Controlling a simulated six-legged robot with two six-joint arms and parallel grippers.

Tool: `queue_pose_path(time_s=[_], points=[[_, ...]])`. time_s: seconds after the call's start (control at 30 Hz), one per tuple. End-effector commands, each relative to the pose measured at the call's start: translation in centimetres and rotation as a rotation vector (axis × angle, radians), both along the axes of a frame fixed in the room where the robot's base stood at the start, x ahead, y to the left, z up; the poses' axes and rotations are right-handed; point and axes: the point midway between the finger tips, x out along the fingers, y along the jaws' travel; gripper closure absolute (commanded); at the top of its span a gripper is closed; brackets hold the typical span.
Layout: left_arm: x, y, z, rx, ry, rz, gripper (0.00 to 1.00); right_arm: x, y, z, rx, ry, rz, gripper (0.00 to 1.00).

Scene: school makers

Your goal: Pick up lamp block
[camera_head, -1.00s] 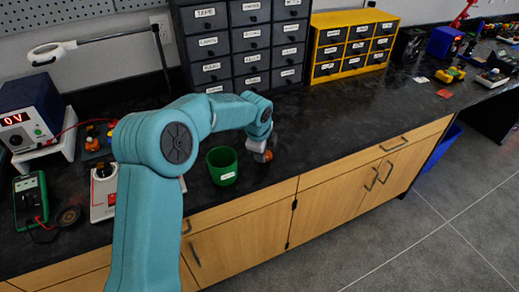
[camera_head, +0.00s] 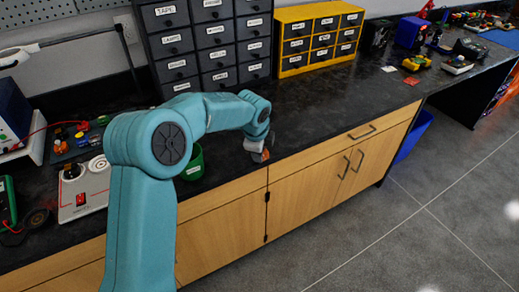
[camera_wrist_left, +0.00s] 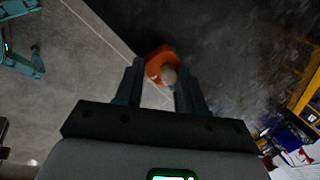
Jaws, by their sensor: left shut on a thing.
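The lamp block is an orange block with a pale round bulb. It shows in the left wrist view (camera_wrist_left: 155,62) between the fingers of my left gripper (camera_wrist_left: 157,85). In the head view a small orange part of the lamp block (camera_head: 261,156) shows below the wrist, by the front edge of the bench. My left gripper (camera_head: 257,147) is shut on it, and the wrist hides much of it. I cannot tell its exact height over the bench. My right gripper is in neither view.
A green cup (camera_head: 194,164) stands left of the gripper, partly behind my arm. Grey drawers (camera_head: 210,45) and a yellow drawer unit (camera_head: 314,38) stand at the back. Open floor lies in front.

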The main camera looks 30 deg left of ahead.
Motion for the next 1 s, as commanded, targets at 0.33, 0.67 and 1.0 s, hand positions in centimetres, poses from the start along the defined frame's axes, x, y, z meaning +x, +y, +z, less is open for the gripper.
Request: queue_pose_path(time_s=[0.33, 0.67, 1.0], points=[[-0.2, 0.1, -0.2, -0.002, 0.006, 0.000, 0.45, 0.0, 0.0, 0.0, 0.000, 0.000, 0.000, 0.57], [0.0, -0.1, 0.0, -0.001, 0.002, 0.000, 0.31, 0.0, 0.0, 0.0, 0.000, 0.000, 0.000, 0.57], [-1.6, -0.7, 5.3, 0.000, -0.002, 0.000, 0.31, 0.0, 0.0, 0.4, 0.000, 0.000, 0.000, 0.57]])
